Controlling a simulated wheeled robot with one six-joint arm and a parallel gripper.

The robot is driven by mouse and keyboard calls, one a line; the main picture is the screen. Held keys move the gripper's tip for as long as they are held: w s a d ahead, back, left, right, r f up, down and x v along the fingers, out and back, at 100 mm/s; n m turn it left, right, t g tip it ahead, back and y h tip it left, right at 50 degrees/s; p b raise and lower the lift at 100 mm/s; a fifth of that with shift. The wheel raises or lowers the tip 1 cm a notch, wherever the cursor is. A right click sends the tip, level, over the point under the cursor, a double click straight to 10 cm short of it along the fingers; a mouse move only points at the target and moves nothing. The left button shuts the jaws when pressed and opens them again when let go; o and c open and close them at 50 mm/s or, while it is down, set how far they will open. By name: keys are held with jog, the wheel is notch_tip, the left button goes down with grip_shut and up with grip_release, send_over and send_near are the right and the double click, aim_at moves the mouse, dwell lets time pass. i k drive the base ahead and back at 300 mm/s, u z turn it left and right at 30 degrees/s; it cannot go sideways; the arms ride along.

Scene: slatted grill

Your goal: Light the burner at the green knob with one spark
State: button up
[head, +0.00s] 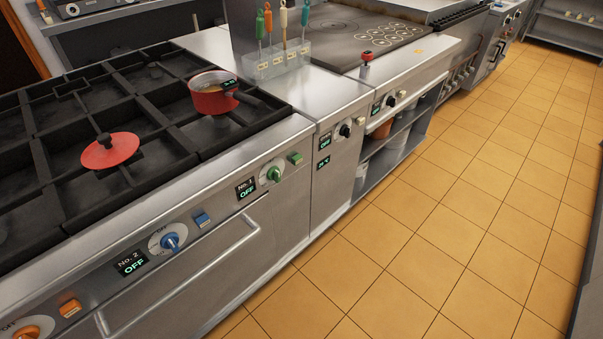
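The green knob (274,174) is on the front panel of the stove, in the head view. The display beside it (246,189) reads "No. 1 OFF". A green button (295,158) sits just right of the knob. A red pot (212,93) stands on the back right part of the black grates (60,100), with a small display at its handle. No flame shows under it. A red lid (110,150) with a black knob lies on the grates to the left. My gripper is not in this view.
A blue knob (170,241) reads "No. 2 OFF", with a blue button (202,219) beside it. An orange knob (27,331) and button are at lower left. An oven handle (180,280) juts below. A clear holder (278,61) holds several coloured-handled tools. The tiled floor (440,220) is clear.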

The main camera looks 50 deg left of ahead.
aim_at(274, 173)
jog(key=i, duration=0.7)
jog(key=u, duration=0.85)
jog(key=i, duration=0.65)
jog(key=u, duration=0.65)
